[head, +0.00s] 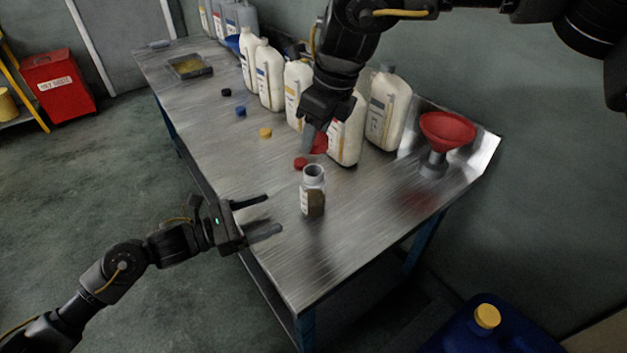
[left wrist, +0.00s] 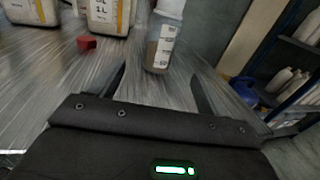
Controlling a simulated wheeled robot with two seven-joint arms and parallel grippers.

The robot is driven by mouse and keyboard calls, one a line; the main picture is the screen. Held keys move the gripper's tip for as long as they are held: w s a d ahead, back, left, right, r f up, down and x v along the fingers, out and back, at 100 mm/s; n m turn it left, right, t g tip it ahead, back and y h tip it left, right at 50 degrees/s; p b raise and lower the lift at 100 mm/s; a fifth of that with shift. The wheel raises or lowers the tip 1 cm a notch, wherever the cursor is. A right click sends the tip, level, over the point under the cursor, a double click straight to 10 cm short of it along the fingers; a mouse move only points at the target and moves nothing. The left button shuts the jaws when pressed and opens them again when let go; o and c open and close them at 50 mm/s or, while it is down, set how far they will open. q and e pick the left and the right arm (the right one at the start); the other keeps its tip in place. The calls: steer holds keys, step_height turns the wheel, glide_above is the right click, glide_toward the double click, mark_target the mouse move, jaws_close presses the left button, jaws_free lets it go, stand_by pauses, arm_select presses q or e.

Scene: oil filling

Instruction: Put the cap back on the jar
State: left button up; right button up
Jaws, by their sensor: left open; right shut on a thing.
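An open jar (head: 313,199) with brown liquid in its lower part stands upright on the metal table. It also shows in the left wrist view (left wrist: 164,42), just beyond and between my left fingertips (left wrist: 157,76). My left gripper (head: 274,213) is open and empty at the table's front edge, left of the jar and apart from it. A red cap (head: 301,163) lies on the table behind the jar; the left wrist view shows it too (left wrist: 87,43). My right gripper (head: 315,140) is shut above the table behind the jar. A small red thing (head: 320,145) shows at its fingertips, mostly hidden.
Several white jugs (head: 270,80) stand in a row along the table's back edge. A red funnel (head: 447,129) sits at the right end. Yellow (head: 265,132), blue (head: 241,111) and black (head: 227,92) caps lie further left. The table's front right (head: 345,225) is clear.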

mark_target(302, 200)
arm_select(q)
steer(key=shift+w, duration=0.3)
arm_select(e)
steer(key=shift+w, duration=0.35)
arm_select(q)
steer(key=shift+s+r, duration=0.25)
steer(key=shift+s, duration=0.25)
arm_select(e)
steer(key=shift+s+r, duration=0.35)
steer(key=shift+s, duration=0.3)
arm_select(q)
steer(key=shift+w+d+f, duration=0.1)
steer(key=shift+w+d, duration=0.2)
arm_select(e)
steer(key=shift+w+f, duration=0.15)
steer(key=shift+w, duration=0.05)
arm_select(q)
steer(key=x, duration=1.1)
steer(key=shift+w+d, duration=0.15)
steer(key=c, duration=1.5)
steer(key=shift+f, duration=0.1)
arm_select(e)
steer(key=shift+d+x, duration=0.2)
steer(key=shift+x, duration=1.05)
steer(key=shift+d+x, duration=0.2)
steer(key=shift+x, duration=1)
steer(key=shift+s+f, duration=0.2)
steer(key=shift+f, duration=0.8)
